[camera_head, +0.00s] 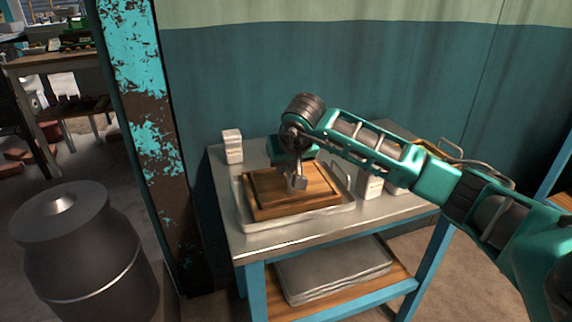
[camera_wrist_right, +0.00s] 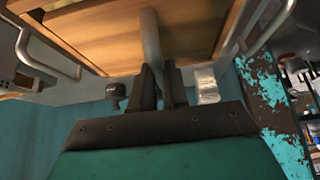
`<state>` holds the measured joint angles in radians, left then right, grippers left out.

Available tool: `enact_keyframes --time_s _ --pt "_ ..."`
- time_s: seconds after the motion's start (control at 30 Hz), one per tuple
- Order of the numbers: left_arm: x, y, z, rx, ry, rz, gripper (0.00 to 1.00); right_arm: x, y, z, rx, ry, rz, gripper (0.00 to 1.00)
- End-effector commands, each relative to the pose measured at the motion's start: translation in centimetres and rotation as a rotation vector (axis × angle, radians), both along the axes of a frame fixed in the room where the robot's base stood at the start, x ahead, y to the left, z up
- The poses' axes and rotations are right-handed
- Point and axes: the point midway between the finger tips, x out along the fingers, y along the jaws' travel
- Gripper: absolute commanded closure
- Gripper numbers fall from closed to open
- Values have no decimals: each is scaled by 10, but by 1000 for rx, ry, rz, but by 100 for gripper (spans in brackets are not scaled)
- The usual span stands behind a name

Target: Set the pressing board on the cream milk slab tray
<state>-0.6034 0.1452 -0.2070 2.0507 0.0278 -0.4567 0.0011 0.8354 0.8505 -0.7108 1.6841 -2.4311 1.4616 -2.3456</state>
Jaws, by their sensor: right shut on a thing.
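The wooden pressing board (camera_head: 267,188) is over the pale metal tray (camera_head: 300,218) on the steel-topped table and appears low in it or resting on it. I cannot tell whether there is a gap under the board, and no milk slab shows beneath it. My right gripper (camera_head: 297,183) is above the middle of the board, shut on its upright metal handle. In the right wrist view the gripper's fingers (camera_wrist_right: 160,78) close around this post, with the board (camera_wrist_right: 90,35) beyond. My left gripper is not in view.
White cartons stand on the table at the back left (camera_head: 233,147) and right of the tray (camera_head: 370,184). A stack of metal trays (camera_head: 335,267) lies on the lower shelf. A dark milk churn (camera_head: 75,260) and a rusty teal post (camera_head: 148,130) are at left.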

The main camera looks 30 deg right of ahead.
Motion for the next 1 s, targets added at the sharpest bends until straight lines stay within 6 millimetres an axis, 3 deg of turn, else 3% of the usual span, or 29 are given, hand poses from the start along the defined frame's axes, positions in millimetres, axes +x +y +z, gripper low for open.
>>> enact_keyframes --time_s 0.53,0.57,0.8,0.87,1.0 --pt "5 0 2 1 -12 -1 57 1 0 0 0 -4 1 100" --pt "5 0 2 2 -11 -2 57 1 0 0 0 -4 1 85" --pt "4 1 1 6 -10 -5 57 0 0 -1 0 -2 1 62" --pt "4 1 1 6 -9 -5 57 0 0 -1 0 -2 1 56" --pt "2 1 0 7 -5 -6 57 0 0 -1 0 -1 0 56"
